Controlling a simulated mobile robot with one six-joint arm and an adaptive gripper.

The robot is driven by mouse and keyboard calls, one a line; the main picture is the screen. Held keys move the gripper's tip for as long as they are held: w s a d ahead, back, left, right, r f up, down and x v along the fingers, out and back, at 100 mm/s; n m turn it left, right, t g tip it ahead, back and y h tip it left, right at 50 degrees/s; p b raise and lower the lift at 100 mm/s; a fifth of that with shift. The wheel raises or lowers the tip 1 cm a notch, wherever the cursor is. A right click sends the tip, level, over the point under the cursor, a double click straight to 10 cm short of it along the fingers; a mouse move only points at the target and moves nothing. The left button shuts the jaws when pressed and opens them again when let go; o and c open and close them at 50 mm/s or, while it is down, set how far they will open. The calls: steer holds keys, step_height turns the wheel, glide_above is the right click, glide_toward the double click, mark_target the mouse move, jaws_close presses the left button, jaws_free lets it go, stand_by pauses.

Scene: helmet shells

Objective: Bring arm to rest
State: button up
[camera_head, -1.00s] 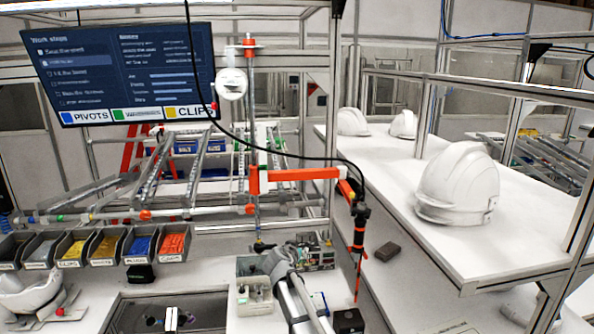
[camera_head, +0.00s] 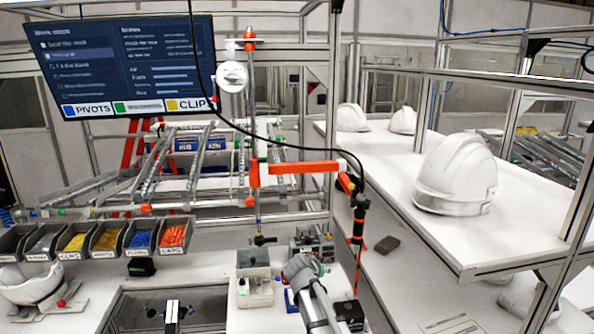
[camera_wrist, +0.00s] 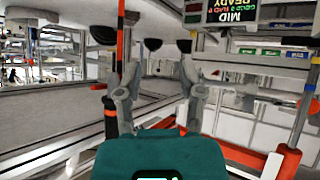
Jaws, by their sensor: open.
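My gripper (camera_wrist: 160,68) shows in the wrist view with its two grey fingers spread apart, open, with nothing seen between them. Its teal body fills the bottom of that view. In the head view my grey arm reaches up from the bottom edge at the centre, over the bench; I cannot make out the fingers there. A white helmet shell (camera_head: 456,178) stands on the white table at the right, well away from my arm. Another white shell (camera_head: 32,287) sits on a fixture at the far left.
Labelled small-parts bins (camera_head: 107,240) line the left bench. An orange horizontal arm (camera_head: 300,168) with a hanging black tool (camera_head: 359,222) stands close to my arm. A grey box (camera_head: 254,292) is left of it. The white table (camera_head: 420,235) has free room.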

steer(key=s+d+f+n+g+y+b, duration=0.1)
steer(key=s+d+f+g+b, duration=0.1)
steer(key=s+f, duration=0.3)
steer(key=s+d+f+n+g+y+b, duration=0.1)
steer(key=s+d+f+g+y+b, duration=0.1)
steer(key=s, duration=1.1)
steer(key=s+d+f+n+g+y+b, duration=0.2)
steer(key=s+d+f+g, duration=0.3)
steer(key=s+f, duration=0.3)
steer(key=shift+s+f+b, duration=0.3)
steer(key=shift+s+b, duration=0.3)
steer(key=shift+b, duration=0.05)
